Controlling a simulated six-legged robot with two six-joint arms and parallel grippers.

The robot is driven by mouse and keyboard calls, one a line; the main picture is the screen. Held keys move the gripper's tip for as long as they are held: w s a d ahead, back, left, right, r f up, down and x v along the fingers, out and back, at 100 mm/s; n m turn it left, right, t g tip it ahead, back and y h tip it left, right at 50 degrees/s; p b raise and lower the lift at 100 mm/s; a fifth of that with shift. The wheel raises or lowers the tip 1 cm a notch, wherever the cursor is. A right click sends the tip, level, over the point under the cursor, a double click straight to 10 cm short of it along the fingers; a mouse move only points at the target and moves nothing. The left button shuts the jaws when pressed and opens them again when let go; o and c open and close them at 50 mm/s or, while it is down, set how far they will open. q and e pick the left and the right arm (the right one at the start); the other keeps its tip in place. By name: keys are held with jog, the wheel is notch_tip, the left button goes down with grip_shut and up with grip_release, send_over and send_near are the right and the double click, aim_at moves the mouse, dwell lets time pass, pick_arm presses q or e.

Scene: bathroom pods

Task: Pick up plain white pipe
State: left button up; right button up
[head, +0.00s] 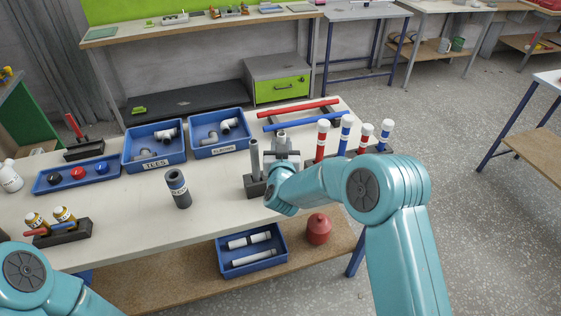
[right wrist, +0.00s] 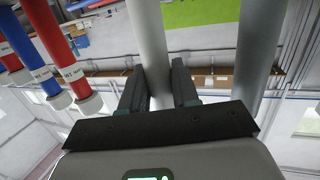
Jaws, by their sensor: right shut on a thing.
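The plain white pipe (right wrist: 150,40) stands between the two fingers of my right gripper (right wrist: 157,88) in the right wrist view. In the head view only the top of the pipe (head: 282,134) shows above my right gripper (head: 281,156), which is shut on it. My arm hides the lower part, so I cannot tell whether it still sits in the dark holder (head: 256,186). A grey pipe (head: 255,157) stands upright in that holder, just left of my gripper, and also shows in the right wrist view (right wrist: 252,50). My left gripper is out of view.
Red pipes (head: 321,142) and blue pipes (head: 345,133) with white ends stand upright close to the right. A dark grey cylinder (head: 178,188) stands to the left. Blue bins (head: 221,150) and long red and blue bars lie behind.

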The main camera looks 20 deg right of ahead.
aim_at(282, 134)
notch_tip(282, 134, up, 2)
jog(key=shift+r+p, duration=0.1)
jog(key=shift+p, duration=0.3)
jog(key=shift+r+p, duration=1.05)
jog(key=shift+r, duration=1.05)
jog(key=shift+f, duration=0.1)
